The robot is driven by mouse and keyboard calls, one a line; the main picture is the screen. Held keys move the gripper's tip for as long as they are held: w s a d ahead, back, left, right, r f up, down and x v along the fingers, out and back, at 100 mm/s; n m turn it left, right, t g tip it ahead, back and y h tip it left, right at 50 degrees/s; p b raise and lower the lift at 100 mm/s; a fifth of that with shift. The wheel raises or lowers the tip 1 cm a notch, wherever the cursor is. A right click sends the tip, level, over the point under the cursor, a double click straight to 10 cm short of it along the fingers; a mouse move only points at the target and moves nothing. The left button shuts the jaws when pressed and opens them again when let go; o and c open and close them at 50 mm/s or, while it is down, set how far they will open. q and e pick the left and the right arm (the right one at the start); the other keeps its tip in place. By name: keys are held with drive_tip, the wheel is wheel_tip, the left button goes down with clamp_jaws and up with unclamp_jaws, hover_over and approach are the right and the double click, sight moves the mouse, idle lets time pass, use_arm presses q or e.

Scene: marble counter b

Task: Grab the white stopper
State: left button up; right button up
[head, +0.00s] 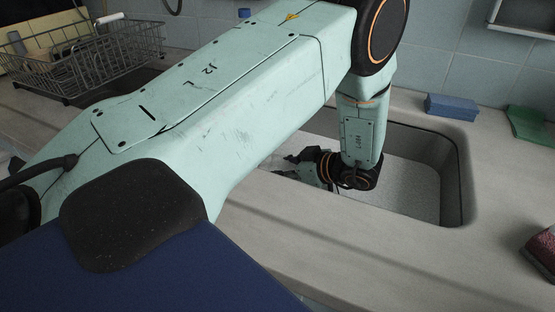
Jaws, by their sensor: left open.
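My left arm reaches across the picture from the left and bends down into the sink (415,185). My left gripper (287,165) is at the left part of the sink, low and pointing left, with its dark fingers partly hidden behind my own arm. It is open, and I see nothing between its fingers. I cannot make out a white stopper; my arm covers much of the sink's left side. My right gripper is not in view.
A wire dish rack (92,62) stands at the back left. A blue sponge (452,107) and a green cloth (532,126) lie behind and right of the sink. A dark red item (541,250) is at the right edge. The front counter (330,240) is clear.

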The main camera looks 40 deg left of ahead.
use_arm(q)
drive_tip(key=shift+c, duration=0.2)
drive_tip(key=shift+d+r, duration=0.1)
drive_tip(key=c, duration=0.3)
clamp_jaws()
